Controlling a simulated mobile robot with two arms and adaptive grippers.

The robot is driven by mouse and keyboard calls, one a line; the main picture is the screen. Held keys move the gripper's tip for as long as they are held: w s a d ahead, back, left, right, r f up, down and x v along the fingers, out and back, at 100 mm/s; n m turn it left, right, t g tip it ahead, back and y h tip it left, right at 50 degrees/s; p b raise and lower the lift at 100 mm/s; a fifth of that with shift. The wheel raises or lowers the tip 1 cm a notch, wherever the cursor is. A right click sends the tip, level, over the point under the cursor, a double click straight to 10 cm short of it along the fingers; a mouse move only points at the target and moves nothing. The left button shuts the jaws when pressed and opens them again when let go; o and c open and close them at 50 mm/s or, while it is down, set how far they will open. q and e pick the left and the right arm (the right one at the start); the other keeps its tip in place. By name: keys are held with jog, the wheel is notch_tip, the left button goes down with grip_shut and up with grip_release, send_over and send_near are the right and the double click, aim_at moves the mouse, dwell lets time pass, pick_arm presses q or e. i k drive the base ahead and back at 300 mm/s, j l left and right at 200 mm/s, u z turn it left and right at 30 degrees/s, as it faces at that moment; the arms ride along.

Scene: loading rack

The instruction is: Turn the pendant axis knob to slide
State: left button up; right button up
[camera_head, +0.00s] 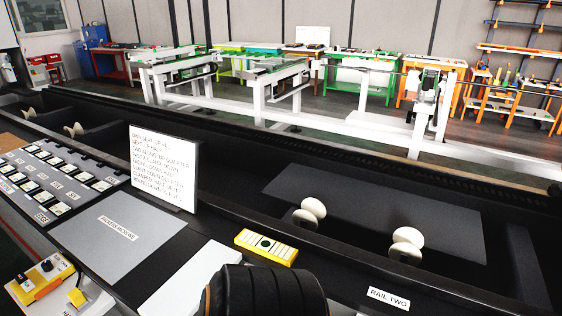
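A light grey control box at the lower left carries a yellow plate with a round black knob (46,265), which looks like the pendant axis knob. Small labels sit beside the knob, but they are too small to read, so its setting cannot be told. A second yellow piece (77,297) is on the same box to the right of the knob. Neither gripper can be made out in the head view. A dark ribbed rounded shape rises at the bottom middle; I cannot tell what it is.
A white sign with handwritten-style lines (163,168) stands upright on the black ledge. Labelled switches (60,180) fill a panel at left. A grey mat (118,232), a yellow block (266,247) and a "RAIL TWO" label (388,298) are nearby. Cream rollers (407,245) sit in the trough.

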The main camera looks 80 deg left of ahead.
aim_at(47, 266)
jog(key=u, duration=4.3)
